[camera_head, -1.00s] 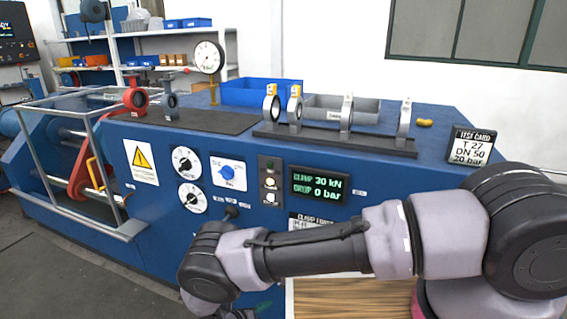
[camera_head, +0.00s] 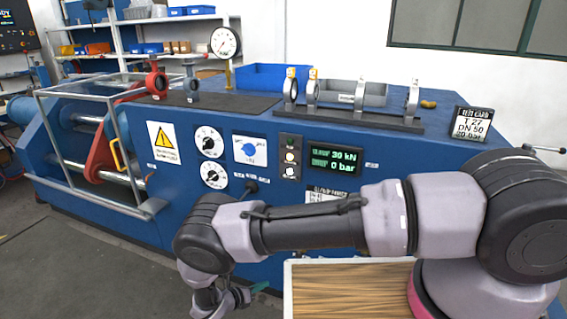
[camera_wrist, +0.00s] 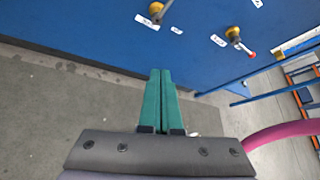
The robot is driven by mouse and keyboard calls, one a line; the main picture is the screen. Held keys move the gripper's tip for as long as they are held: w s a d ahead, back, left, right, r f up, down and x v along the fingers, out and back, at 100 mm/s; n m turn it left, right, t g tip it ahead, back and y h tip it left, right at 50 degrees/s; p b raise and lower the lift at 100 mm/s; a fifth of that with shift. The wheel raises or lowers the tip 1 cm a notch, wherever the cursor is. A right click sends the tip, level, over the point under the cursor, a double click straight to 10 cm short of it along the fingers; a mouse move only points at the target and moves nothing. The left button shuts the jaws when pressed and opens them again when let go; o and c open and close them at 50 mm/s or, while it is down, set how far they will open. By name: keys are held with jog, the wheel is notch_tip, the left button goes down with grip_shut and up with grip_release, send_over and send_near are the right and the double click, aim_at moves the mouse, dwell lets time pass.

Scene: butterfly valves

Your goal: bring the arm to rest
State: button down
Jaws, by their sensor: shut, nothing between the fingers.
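My gripper (camera_wrist: 159,72) shows in the wrist view with its two green fingers side by side and touching, nothing between them. In the head view my gripper (camera_head: 240,297) is low at the bottom, partly hidden by my wrist, with a bit of green showing. My arm reaches from the right across the front of the blue test bench (camera_head: 190,232), bent downward at its left end.
The bench top carries a rack of butterfly valves (camera_head: 412,98), a blue bin (camera_head: 268,78) and a test card (camera_head: 470,124). A wooden-topped surface (camera_head: 345,290) lies below my forearm. Open floor (camera_head: 85,270) lies at left.

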jog(key=w+r+m+g, duration=0.3)
jog(key=w+r+m, duration=0.2)
jog(key=r, duration=0.6)
jog(key=w+r+m+g, duration=0.3)
jog(key=w+r+m, duration=0.25)
jog(key=r, duration=0.65)
jog(key=w+d+r+m+g+y, duration=0.15)
jog(key=d+r+m, duration=0.4)
jog(key=r, duration=0.65)
jog(key=w+d+r+m+g+y, duration=0.1)
jog(key=d+r+m+y, duration=0.35)
jog(key=r, duration=0.85)
jog(key=s+d+r+m+y, duration=0.1)
jog(key=s+d+r+m, duration=0.2)
jog(key=d+r, duration=0.25)
jog(key=s+d+r+m+t, duration=0.1)
jog(key=s+d+r+m, duration=0.1)
jog(key=d+r+m, duration=0.3)
jog(key=s+d+r+m+y, duration=0.1)
jog(key=s+d+r, duration=0.25)
jog(key=r, duration=0.35)
jog(key=s+d+r+m+t+y, duration=0.1)
jog(key=s+d+r+m+t, duration=0.1)
jog(key=s, duration=0.5)
jog(key=s+d+r+m+t+y, duration=0.1)
jog(key=s+d+r+m+t, duration=0.2)
jog(key=s+d+r+m, duration=0.2)
jog(key=shift+s+d+r+m, duration=0.3)
jog(key=shift+s+d+m, duration=0.4)
jog(key=shift+s+m, duration=0.4)
